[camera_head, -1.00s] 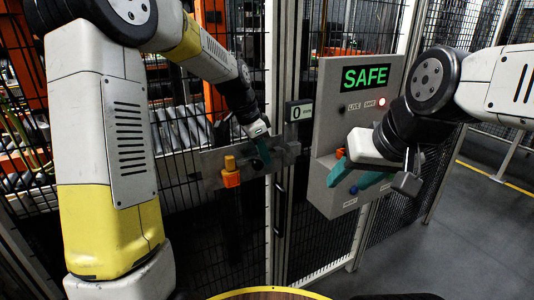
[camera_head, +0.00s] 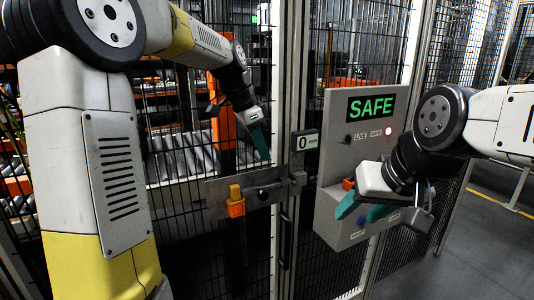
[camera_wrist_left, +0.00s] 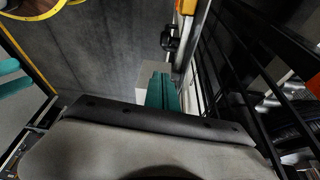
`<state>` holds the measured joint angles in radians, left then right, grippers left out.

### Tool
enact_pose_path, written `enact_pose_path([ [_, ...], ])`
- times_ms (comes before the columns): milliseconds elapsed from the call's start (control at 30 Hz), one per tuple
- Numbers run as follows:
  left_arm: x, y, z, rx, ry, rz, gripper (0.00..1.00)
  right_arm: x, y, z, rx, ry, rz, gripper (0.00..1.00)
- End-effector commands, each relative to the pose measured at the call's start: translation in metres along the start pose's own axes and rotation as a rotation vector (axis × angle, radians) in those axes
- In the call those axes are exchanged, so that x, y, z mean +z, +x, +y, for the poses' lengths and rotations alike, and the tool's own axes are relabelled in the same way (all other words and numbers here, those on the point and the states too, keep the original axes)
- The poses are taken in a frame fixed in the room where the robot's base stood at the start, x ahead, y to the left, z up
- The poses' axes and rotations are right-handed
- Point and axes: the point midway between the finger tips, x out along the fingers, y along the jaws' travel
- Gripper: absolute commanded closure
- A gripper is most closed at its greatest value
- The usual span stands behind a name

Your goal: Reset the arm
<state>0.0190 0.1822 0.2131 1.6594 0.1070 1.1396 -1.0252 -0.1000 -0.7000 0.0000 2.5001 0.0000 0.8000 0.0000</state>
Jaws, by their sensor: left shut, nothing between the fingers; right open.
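My left gripper (camera_head: 260,143) is shut and empty, its teal fingers pointing down in front of the mesh fence, above the grey latch plate (camera_head: 215,197). Its teal fingers also show in the left wrist view (camera_wrist_left: 163,92). My right gripper (camera_head: 362,212) is open, its teal fingers in front of the lower part of the grey control box (camera_head: 335,150). I cannot tell whether it touches the box.
An orange-yellow latch handle (camera_head: 236,205) sits on the plate. Open grey floor (camera_head: 480,250) lies at right.

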Motion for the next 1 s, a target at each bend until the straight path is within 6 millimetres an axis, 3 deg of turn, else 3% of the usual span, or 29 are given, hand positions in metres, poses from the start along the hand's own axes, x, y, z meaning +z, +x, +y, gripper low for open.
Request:
enact_pose_path([
  [267,0.009,-0.010,0.011,-0.033,-0.057,-0.003,1.00,0.000,0.000,0.000,0.000,0.000,0.000,0.51],
  [367,0.027,-0.025,0.033,-0.088,-0.169,-0.002,1.00,0.000,0.000,0.000,0.000,0.000,0.000,0.51],
  [600,0.094,-0.051,0.104,-0.246,-0.564,0.074,1.00,0.000,0.000,0.000,0.000,0.000,0.000,0.51],
  [800,0.143,-0.047,0.154,-0.319,-0.852,0.188,1.00,0.000,0.000,0.000,0.000,0.000,0.000,0.51],
  [1000,0.166,-0.036,0.177,-0.338,-0.999,0.261,1.00,0.000,0.000,0.000,0.000,0.000,0.000,0.51],
])
